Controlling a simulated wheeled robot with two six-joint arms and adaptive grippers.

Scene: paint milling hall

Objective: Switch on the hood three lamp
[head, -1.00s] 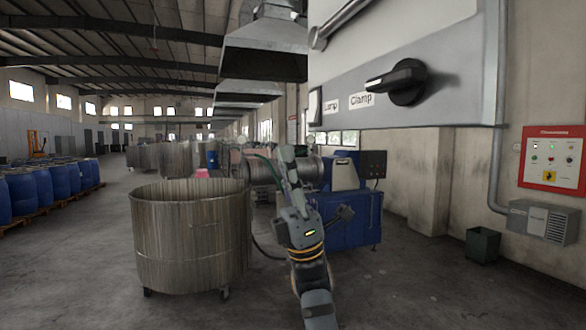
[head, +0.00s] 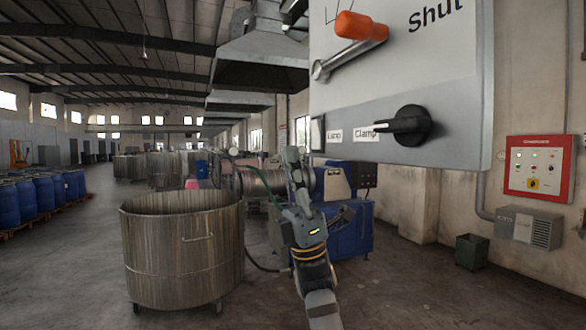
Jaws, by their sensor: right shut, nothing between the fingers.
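A grey-white control panel (head: 450,95) fills the upper right of the head view. On its lower strip, a pale rocker switch (head: 317,133) sits at the left edge beside a small label reading "Lamp" (head: 334,136). Further right are a "Clamp" label (head: 364,134) and a black rotary knob (head: 403,126). My right gripper (head: 291,153) is shut and empty, pointing up, below and left of the rocker in the picture. I see no contact with the panel. Grey hoods (head: 262,62) hang behind; no number shows on them. My left gripper is out of view.
An orange-handled lever (head: 360,27) juts from the panel near the word "Shut". A large metal vat (head: 182,250) stands left of my arm, and a blue machine (head: 345,230) stands behind it. A red-framed control box (head: 538,168) hangs at right. Blue drums (head: 35,197) line the left.

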